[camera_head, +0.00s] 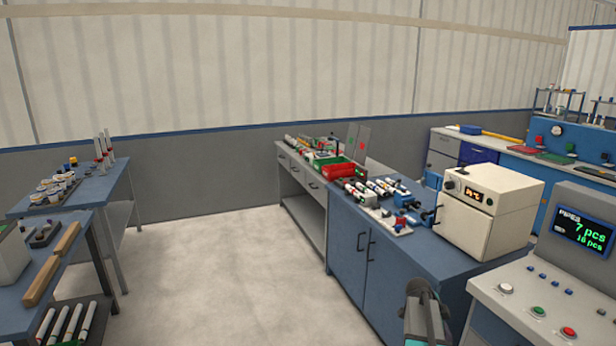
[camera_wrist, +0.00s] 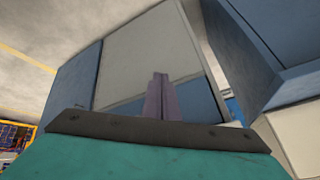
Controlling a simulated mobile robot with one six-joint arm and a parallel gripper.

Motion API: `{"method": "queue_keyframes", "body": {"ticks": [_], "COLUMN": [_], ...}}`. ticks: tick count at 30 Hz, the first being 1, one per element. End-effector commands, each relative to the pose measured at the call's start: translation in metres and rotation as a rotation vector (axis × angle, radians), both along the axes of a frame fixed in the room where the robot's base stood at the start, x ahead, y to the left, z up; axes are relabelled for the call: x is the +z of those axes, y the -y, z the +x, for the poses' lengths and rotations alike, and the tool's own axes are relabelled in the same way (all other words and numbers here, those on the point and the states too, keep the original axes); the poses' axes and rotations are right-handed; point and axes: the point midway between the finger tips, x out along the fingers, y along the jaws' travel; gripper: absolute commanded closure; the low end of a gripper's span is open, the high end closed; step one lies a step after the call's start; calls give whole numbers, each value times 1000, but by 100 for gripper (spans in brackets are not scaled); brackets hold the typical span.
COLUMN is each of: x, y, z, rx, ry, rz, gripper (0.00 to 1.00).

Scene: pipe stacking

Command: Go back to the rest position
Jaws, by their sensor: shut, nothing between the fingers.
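My gripper (camera_wrist: 158,82) shows in the wrist view as two narrow fingers pressed together, with nothing between them. It points over a grey and blue surface, clear of any object. In the head view, a teal and dark part of my arm stands at the bottom edge, in front of the blue cabinet. The fingertips cannot be made out there.
A blue cabinet (camera_head: 345,235) carries pipe parts and a cream oven (camera_head: 487,207). A control console (camera_head: 545,295) with a "PIPES" screen (camera_head: 583,228) stands at right. Blue tables (camera_head: 105,190) stand at left. The floor (camera_head: 215,265) between is clear.

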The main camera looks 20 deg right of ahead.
Motion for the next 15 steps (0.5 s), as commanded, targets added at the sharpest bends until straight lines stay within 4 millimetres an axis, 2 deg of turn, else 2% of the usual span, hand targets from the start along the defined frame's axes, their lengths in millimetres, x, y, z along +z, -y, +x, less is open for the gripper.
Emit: {"method": "queue_keyframes", "body": {"ticks": [1,8,15], "x": [-20,-94,-167], "y": [-21,-110,-203], "z": [4,12,-3], "rx": [30,179,361], "ry": [-18,-110,-230], "rz": [20,113,218], "gripper": [100,100,100]}}
